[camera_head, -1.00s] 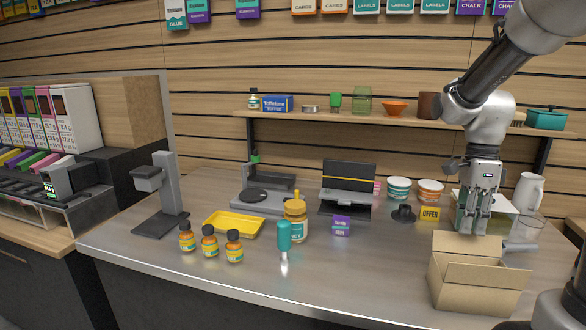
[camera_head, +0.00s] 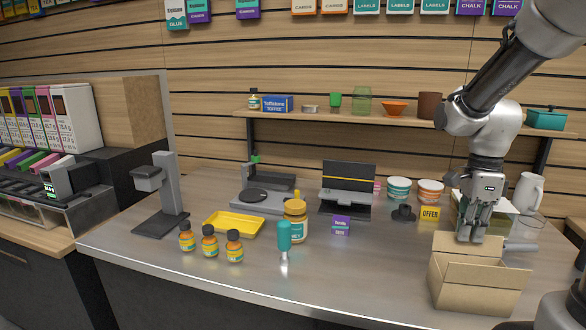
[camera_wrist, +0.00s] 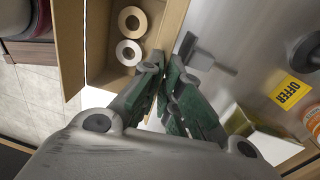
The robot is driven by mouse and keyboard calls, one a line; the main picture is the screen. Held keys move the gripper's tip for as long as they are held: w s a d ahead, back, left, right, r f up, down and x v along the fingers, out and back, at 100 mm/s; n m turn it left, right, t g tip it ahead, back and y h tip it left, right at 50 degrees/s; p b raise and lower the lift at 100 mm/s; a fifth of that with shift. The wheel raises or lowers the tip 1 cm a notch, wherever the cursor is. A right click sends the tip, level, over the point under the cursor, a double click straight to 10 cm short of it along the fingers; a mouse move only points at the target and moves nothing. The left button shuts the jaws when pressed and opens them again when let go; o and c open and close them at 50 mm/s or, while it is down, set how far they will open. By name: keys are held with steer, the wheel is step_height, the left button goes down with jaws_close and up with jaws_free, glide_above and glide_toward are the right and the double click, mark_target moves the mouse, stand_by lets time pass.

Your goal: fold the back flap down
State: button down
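The open cardboard box (camera_head: 475,289) stands at the right front of the counter. Its back flap (camera_head: 474,246) stands up and leans at the far edge. My gripper (camera_head: 470,239) points down just behind that flap, which hides its lowest part. Two tape rolls (camera_wrist: 130,36) lie in the box.
A grey scoop-like tool (camera_wrist: 205,52) lies on the counter beside the box. The yellow offer sign (camera_head: 430,213), white pitcher (camera_head: 528,192) and stacked tubs (camera_head: 430,190) stand behind.

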steer(key=shift+s+t, duration=0.3)
steer(key=shift+t, duration=0.3)
steer(key=shift+s+a+r+t+h, duration=0.15)
steer(key=shift+s+t+h, duration=0.35)
steer(key=shift+t, duration=0.6)
